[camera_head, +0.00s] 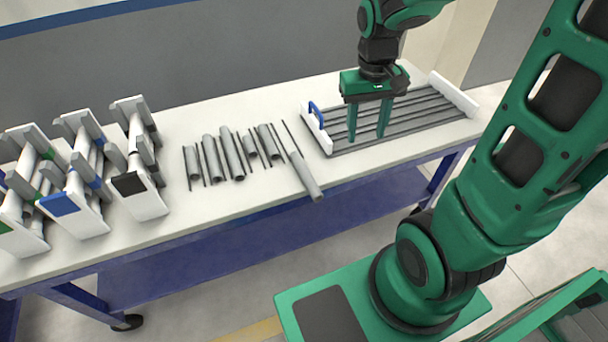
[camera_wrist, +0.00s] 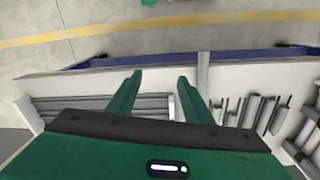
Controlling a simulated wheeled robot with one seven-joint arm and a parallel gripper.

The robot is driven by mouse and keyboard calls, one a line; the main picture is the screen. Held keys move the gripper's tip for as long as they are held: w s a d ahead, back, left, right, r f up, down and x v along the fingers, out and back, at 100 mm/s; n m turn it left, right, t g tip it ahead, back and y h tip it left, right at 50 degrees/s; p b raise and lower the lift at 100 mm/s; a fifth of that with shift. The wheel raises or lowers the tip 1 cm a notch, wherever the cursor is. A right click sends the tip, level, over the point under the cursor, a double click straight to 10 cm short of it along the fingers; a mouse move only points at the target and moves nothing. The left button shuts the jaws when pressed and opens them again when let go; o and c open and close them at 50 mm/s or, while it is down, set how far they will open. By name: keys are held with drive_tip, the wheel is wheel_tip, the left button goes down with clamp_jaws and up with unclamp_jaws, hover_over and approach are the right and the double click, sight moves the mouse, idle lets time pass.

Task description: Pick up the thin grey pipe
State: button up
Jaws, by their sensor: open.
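Several thin grey pipes lie among thicker ones on the white table in the head view, one of them (camera_head: 292,139) at the right end of the row and another (camera_head: 204,166) near its left end. I cannot tell which thin pipe is meant. Thin pipes also show right of my gripper in the wrist view (camera_wrist: 238,112). My gripper (camera_head: 367,136) is open and empty, pointing down over the tray (camera_head: 316,131), to the right of the loose pipes. Its two green fingers (camera_wrist: 160,77) are well apart in the wrist view, with no pipe between them.
The tray holds several long grey pipes side by side. A thick grey pipe (camera_head: 306,179) sticks out at the table's front edge. White racks with pipes (camera_head: 143,200) stand at the table's left. A bare strip of table (camera_head: 235,205) lies in front of the row.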

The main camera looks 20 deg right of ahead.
drive_tip(key=w+a+f+n, duration=0.3)
drive_tip(key=w+a+f, duration=0.5)
drive_tip(key=a, duration=0.2)
hover_over(305, 171)
drive_tip(key=shift+y, duration=0.3)
drive_tip(key=f, duration=0.4)
drive_tip(key=shift+d+f, duration=0.2)
drive_tip(key=shift+f, duration=0.15)
drive_tip(key=shift+s+a+f, duration=0.1)
drive_tip(key=shift+a+f, duration=0.05)
drive_tip(key=shift+f, duration=2.95)
drive_tip(key=c, duration=1.1)
